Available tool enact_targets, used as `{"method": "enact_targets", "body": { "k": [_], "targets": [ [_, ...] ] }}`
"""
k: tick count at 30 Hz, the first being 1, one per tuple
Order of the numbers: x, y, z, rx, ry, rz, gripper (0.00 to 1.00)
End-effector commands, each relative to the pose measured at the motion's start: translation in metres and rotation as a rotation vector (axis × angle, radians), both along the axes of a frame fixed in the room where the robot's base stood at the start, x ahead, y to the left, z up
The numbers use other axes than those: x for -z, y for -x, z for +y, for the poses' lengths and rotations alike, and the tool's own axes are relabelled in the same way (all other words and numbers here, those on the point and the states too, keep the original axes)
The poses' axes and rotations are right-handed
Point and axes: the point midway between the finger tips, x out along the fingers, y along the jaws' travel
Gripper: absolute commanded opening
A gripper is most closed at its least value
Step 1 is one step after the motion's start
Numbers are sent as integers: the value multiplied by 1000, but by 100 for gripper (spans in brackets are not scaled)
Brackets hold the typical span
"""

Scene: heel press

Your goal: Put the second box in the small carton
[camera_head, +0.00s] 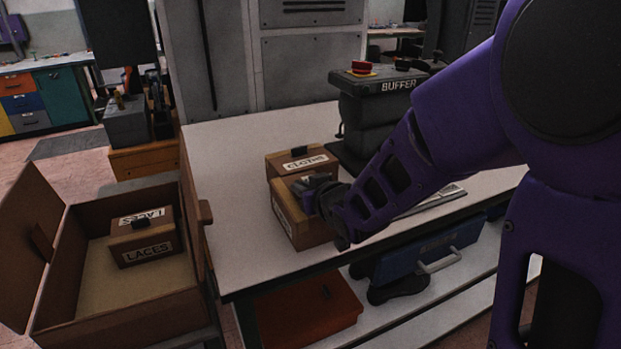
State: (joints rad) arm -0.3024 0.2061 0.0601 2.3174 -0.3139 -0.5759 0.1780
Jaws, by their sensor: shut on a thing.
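An open brown carton (172,307) stands at the left beside the table, its flaps folded out. A small brown box labelled LACES (146,236) with a dark knob sits inside it, toward the back. My gripper (314,194) is shut on a second brown box (303,234) near the table's left front edge; my wrist and fingers hide part of its top. I cannot tell whether this box touches the table. Another brown box labelled CLOTHS (301,162) stands just behind it on the table.
The white table (230,160) is bare at its left and back. A dark BUFFER machine (385,105) with a red button stands behind my arm. An orange-red box (308,310) and a blue case (430,255) are on the lower shelf. The carton's front floor is free.

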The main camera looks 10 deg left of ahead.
Motion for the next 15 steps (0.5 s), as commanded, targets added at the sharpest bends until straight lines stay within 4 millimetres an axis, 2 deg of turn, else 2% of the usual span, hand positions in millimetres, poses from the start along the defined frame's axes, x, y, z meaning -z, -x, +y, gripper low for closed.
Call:
{"method": "enact_targets", "body": {
  "k": [7, 8, 12, 13, 15],
  "targets": [
    [2, -1, 0, 0, -2, -3, 0],
    [2, 0, 0, 0, -1, -1, 17],
    [1, 0, 0, 0, -1, 0, 42],
    [1, 0, 0, 0, -1, 0, 45],
    [1, 0, 0, 0, -1, 0, 45]
  ]
}}
